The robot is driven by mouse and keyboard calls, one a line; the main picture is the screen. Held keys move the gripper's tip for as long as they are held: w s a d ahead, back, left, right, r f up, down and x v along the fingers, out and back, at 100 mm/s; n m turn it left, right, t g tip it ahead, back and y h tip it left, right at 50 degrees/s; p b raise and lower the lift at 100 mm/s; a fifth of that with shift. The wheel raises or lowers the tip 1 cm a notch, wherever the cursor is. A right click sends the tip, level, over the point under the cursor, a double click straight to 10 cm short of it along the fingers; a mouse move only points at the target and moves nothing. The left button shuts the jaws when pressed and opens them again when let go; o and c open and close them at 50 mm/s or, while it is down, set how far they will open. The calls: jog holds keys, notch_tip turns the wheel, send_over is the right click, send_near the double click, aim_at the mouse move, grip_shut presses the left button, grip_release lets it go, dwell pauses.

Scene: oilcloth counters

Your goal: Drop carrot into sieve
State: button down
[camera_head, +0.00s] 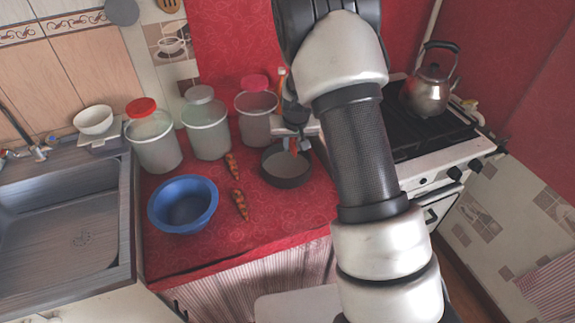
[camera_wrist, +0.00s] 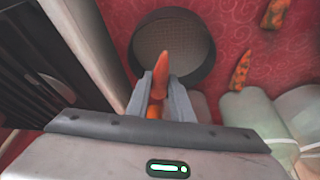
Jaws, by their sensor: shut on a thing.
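My gripper (camera_wrist: 167,97) is shut on an orange carrot (camera_wrist: 162,65). In the wrist view the carrot's tip sticks out past the fingers and overlaps the dark round sieve (camera_wrist: 140,75). In the head view the held carrot (camera_head: 293,146) hangs above the sieve, whose dark rim (camera_head: 284,186) shows on the red counter. The sieve's mesh floor looks empty where it shows. Two more carrots lie on the counter left of the sieve, a far one (camera_head: 232,166) and a near one (camera_head: 240,204).
A blue bowl (camera_head: 183,204) stands left of the carrots. Lidded canisters (camera_head: 153,141) (camera_head: 206,127) (camera_head: 256,114) line the back. The stove with a kettle (camera_head: 428,85) is at right, the sink (camera_head: 65,225) at left. The counter's front is clear.

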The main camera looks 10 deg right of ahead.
jog(key=c, duration=1.5)
grip_release()
jog(key=p+v, duration=0.1)
jog(key=v, duration=1.6)
jog(key=shift+r, duration=0.25)
jog(key=s+r+y+p, duration=0.1)
jog(key=s+r+p, duration=0.3)
jog(key=s+r, duration=1.1)
jog(key=shift+n+t+h, duration=0.3)
jog(key=shift+n+t, duration=0.1)
jog(key=shift+t, duration=0.1)
jog(key=s+r, duration=0.1)
jog(key=s, duration=0.3)
jog(key=s+r+p, duration=0.1)
jog(key=s, duration=0.3)
jog(key=s+r+p, duration=0.1)
jog(key=s+r, duration=0.1)
jog(key=s, duration=0.3)
jog(key=shift+d, duration=0.4)
